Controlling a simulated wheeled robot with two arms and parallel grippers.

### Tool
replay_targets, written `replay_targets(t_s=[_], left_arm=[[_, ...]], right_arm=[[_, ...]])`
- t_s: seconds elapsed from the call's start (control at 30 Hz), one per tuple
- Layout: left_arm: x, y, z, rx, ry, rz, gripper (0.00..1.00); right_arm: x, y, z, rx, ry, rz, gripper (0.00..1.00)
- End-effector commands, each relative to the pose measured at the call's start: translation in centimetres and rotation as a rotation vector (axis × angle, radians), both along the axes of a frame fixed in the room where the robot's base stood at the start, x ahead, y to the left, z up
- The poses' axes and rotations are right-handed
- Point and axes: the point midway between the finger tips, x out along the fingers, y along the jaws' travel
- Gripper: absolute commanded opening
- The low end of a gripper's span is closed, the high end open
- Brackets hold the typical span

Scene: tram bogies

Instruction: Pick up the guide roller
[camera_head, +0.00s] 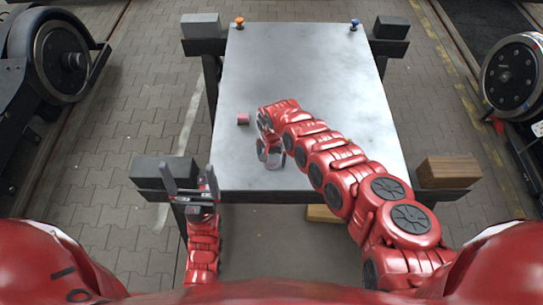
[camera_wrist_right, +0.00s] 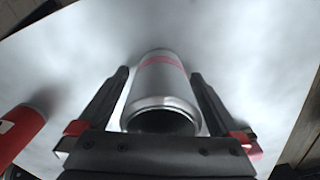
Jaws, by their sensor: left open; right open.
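A silver cylinder (camera_wrist_right: 160,95) with a red band, which looks like the guide roller, lies between the fingers of my right gripper (camera_wrist_right: 160,74) in the right wrist view. Its dark hollow end faces the camera. The fingers are open on either side of it, and I cannot tell whether they touch it. In the head view my right gripper (camera_head: 268,148) is low over the table, and the arm largely hides the cylinder. My left gripper (camera_head: 189,178) is open and empty, in front of the table's near left corner.
A small red piece (camera_head: 243,119) is on the grey table (camera_head: 300,60), left of my right gripper; a red object (camera_wrist_right: 20,130) shows in the wrist view. An orange piece (camera_head: 239,22) and a blue piece (camera_head: 354,24) are at the far edge. The table's middle is clear.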

Motion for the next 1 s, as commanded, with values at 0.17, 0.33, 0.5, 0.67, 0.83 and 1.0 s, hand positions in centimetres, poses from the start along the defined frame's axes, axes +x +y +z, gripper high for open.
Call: replay_targets(t_s=[0.17,0.33,0.5,0.67,0.83,1.0], left_arm=[[0.0,0.0,0.02,0.0,0.0,0.0,0.92],[0.0,0.0,0.02,0.0,0.0,0.0,0.92],[0.0,0.0,0.02,0.0,0.0,0.0,0.92],[0.0,0.0,0.03,0.0,0.0,0.0,0.92],[0.0,0.0,0.03,0.0,0.0,0.0,0.92],[0.0,0.0,0.12,0.0,0.0,0.0,0.92]], right_arm=[[0.0,0.01,0.06,0.0,0.0,0.0,0.93],[-0.01,0.01,0.07,0.0,0.001,0.0,0.62],[0.0,0.01,0.07,0.0,0.001,0.0,0.32],[0.0,0.0,0.08,0.0,0.001,-0.001,0.09],[0.0,0.0,0.09,0.0,0.001,-0.001,0.09],[0.05,0.01,0.53,0.001,0.001,-0.002,0.09]])
